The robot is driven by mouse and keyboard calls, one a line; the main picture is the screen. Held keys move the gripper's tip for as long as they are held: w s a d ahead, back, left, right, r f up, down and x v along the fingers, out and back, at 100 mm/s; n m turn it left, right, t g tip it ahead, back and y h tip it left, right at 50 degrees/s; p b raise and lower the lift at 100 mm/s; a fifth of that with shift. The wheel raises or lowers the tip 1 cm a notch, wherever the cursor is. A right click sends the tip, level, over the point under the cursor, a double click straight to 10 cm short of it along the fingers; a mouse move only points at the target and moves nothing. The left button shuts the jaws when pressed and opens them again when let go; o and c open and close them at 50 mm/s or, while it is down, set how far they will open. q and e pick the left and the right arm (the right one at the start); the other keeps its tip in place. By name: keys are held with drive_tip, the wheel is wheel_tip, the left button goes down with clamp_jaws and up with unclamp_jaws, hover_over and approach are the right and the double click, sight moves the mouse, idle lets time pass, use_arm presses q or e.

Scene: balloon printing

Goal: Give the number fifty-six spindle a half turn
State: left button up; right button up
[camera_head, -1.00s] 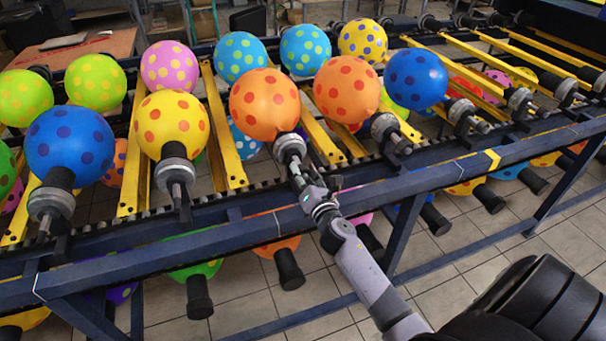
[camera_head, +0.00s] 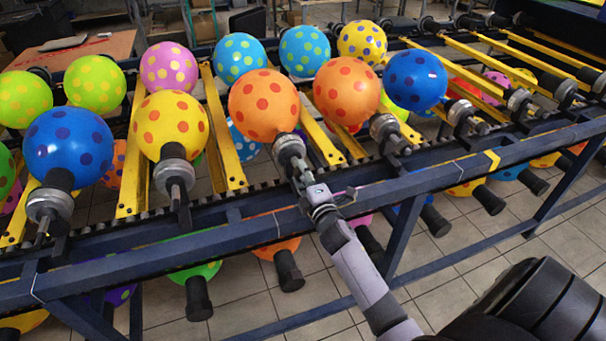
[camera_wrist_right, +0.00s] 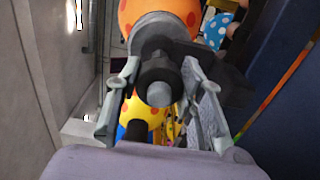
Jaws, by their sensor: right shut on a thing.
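A spindle (camera_head: 291,150) with a grey metal collar carries an orange balloon with red dots (camera_head: 263,104) on the near row of the rack. No number is readable on it. My right gripper (camera_head: 304,182) reaches up from the lower right and is shut on the spindle's near end. In the right wrist view, its two fingers (camera_wrist_right: 160,98) stand on either side of the spindle's round grey tip and black hub (camera_wrist_right: 160,72). The orange balloon (camera_wrist_right: 158,14) shows beyond the collar there. My left gripper is not in view.
The neighbouring spindles hold a yellow balloon (camera_head: 168,125) to the left and another orange balloon (camera_head: 346,90) to the right. A dark blue rail (camera_head: 400,188) runs just below my right gripper. More balloons hang underneath.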

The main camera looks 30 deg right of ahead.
drive_tip(key=shift+m, duration=1.1)
drive_tip(key=shift+f, duration=0.1)
drive_tip(key=o, duration=1.2)
drive_tip(key=shift+s, duration=0.1)
drive_tip(key=v, duration=1.2)
